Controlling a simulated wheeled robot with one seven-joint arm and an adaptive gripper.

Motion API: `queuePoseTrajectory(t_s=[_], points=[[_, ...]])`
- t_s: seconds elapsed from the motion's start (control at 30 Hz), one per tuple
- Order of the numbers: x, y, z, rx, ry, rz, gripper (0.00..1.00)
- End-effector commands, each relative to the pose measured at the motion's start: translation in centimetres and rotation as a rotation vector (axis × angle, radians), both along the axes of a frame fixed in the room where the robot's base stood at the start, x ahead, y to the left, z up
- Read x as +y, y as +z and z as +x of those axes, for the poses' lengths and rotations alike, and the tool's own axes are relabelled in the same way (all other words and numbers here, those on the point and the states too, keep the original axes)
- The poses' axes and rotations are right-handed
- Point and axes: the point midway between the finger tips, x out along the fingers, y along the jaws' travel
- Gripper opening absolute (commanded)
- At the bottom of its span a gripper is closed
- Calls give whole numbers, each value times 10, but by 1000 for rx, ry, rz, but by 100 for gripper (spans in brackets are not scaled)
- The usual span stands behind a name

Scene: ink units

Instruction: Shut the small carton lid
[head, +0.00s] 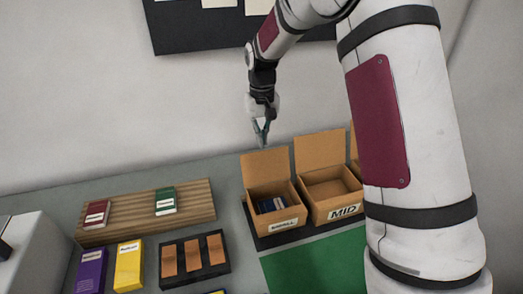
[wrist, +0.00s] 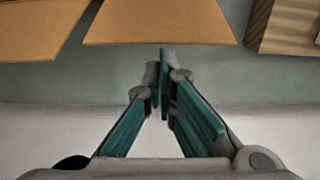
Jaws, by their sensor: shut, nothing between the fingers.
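The small carton (head: 274,212) stands on the table, left of the carton marked MID. Its label looks like SMALL, and dark blue items lie inside. Its lid (head: 266,165) stands up open at the back edge. My gripper (head: 261,143) is shut and empty, pointing down behind and just above the lid's top edge. In the wrist view my gripper (wrist: 163,55) has its fingertips together near the edge of a brown cardboard flap (wrist: 160,22), which looks like the small carton's lid. I cannot tell whether they touch.
The MID carton (head: 335,206) stands open close on the right, and part of another carton flap shows beyond it. A wooden board (head: 140,226) with a red and a green box lies left. A black tray (head: 194,262) and a green mat (head: 318,265) are in front. The wall is behind.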

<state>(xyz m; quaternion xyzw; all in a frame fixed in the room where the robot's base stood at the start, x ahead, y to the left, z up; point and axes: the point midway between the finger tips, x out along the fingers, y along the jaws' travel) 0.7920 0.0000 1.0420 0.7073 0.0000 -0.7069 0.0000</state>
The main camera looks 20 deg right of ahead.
Motion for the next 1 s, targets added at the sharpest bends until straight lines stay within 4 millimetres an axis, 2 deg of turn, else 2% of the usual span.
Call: queuePoseTrajectory(t_s=[0.53, 0.87, 1.0], points=[[0, -32, 0, 1, 0, 0, 0], [0, -33, 0, 1, 0, 0, 0], [0, -32, -7, 2, 0, 0, 0]])
